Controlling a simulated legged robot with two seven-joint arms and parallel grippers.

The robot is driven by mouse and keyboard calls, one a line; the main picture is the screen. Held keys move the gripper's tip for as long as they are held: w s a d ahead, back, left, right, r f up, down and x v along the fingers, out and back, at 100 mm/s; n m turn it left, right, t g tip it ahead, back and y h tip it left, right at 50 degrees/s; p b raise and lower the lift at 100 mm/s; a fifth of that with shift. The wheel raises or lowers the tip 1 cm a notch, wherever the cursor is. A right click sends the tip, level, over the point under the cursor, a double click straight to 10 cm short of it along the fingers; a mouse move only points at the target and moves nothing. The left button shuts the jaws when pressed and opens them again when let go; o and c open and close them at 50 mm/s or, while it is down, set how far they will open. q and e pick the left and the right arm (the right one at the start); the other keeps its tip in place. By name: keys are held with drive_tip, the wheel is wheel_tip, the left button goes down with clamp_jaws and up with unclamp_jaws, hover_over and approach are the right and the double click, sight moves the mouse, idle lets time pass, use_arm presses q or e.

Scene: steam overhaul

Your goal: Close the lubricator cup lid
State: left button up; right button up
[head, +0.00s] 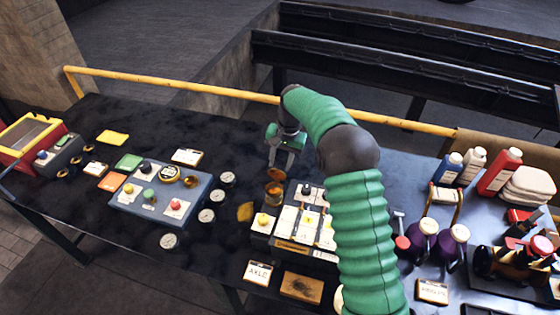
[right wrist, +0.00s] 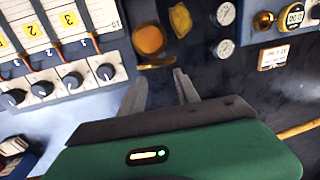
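The lubricator cup (head: 274,191) is a small amber-brown round cup beside the switch panel. Its lid (head: 275,174) stands raised at the cup's far side. In the right wrist view the cup (right wrist: 149,40) shows as a round amber opening, with the lid (right wrist: 156,64) as a thin brown piece, nearly edge-on. My right gripper (head: 281,163) is open and empty, its fingers pointing down just beyond the lid. In the right wrist view, the gripper's (right wrist: 160,84) spread fingers point toward the lid; contact cannot be told. My left gripper is not in view.
A switch panel (head: 287,240) stands close by the cup. A yellow-brown rag (head: 245,211), gauges (head: 227,179) and a blue control box (head: 128,203) lie left. Bottles (head: 500,172) and purple cans (head: 453,250) stand right. A yellow rail (head: 200,88) runs behind the table.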

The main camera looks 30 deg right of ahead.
sight(275, 178)
drive_tip(key=shift+f, duration=0.15)
drive_tip(key=shift+a, duration=0.15)
clamp_jaws()
drive_tip(key=s+a+t+h+b, duration=0.1)
drive_tip(key=b, duration=0.6)
drive_tip(key=s+a+f+t+h+b, duration=0.1)
drive_tip(key=t+h+b, duration=0.1)
drive_tip(key=b, duration=0.5)
drive_tip(key=s+a+f+t+h+b, duration=0.1)
drive_tip(key=t+h+b, duration=0.1)
drive_tip(key=b, duration=0.4)
drive_tip(key=shift+a+n+b, duration=0.3)
drive_tip(key=shift+a+b, duration=0.1)
drive_tip(key=a+f+t+h+b, duration=0.1)
drive_tip(key=t+h+b, duration=0.1)
drive_tip(key=b, duration=0.9)
drive_tip(key=s+f+t+h+b, duration=0.1)
drive_tip(key=h+b, duration=0.1)
drive_tip(key=b, duration=1)
drive_tip(key=s+a+f+t+h+b, duration=0.1)
drive_tip(key=t+h+b, duration=0.1)
drive_tip(key=b, duration=1)
drive_tip(key=shift+s+a+n+t+h, duration=0.2)
drive_tip(key=shift+a+n+t+h, duration=0.1)
drive_tip(key=shift+a+n, duration=0.1)
drive_tip(key=shift+r+b, duration=0.2)
drive_tip(key=shift+b, duration=0.45)
